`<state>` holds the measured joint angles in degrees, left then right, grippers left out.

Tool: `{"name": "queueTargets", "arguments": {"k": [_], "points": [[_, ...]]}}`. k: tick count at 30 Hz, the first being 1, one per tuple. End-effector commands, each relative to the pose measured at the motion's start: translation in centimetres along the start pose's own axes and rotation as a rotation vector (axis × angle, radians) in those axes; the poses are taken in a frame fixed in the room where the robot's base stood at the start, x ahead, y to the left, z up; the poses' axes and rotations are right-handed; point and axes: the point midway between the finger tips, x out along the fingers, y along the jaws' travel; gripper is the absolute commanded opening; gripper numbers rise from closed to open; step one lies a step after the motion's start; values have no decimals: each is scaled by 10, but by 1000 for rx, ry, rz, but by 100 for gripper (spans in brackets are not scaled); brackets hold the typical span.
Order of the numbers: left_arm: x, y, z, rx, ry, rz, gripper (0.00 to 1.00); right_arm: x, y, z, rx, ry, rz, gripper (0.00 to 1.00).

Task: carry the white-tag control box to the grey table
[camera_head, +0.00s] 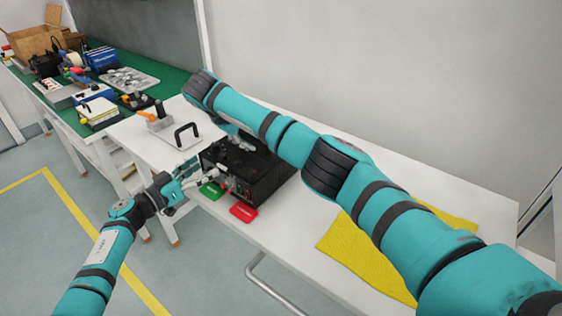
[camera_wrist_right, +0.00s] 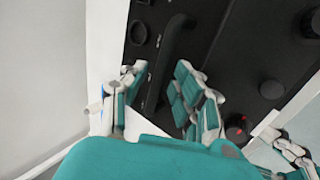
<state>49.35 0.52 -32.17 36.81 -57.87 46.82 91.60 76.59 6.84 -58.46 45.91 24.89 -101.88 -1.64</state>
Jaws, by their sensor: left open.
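A black control box (camera_head: 258,178) with knobs on top stands on the white-topped table (camera_head: 300,238). A small white patch near its front left may be its tag or one of my fingertips; I cannot tell. My left gripper (camera_head: 192,175) is open at the box's left front edge. My right gripper (camera_head: 236,137) is over the far side of the box, partly hidden by my arm. In the right wrist view, the right gripper (camera_wrist_right: 155,98) has its fingers apart on either side of the box's black bar handle (camera_wrist_right: 172,50). No clearly grey table shows.
A green tag (camera_head: 211,190) and a red tag (camera_head: 243,212) lie at the table's front edge. A yellow mat (camera_head: 345,243) lies right. A cluttered green-topped bench (camera_head: 150,68) is behind. Floor at left is free.

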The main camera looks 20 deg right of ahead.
Motion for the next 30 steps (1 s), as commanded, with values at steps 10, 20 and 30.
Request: {"name": "queueTargets", "arguments": {"k": [10, 20, 30], "points": [[-46, -2, 2, 3, -3, -5, 79, 0, 1, 1, 1, -3, 2, 29], [-107, 0, 1, 0, -1, 0, 79, 1, 1, 1, 1, -3, 2, 29], [-120, 1, 0, 0, 1, 3, 79, -20, 1, 0, 1, 1, 2, 29]]}}
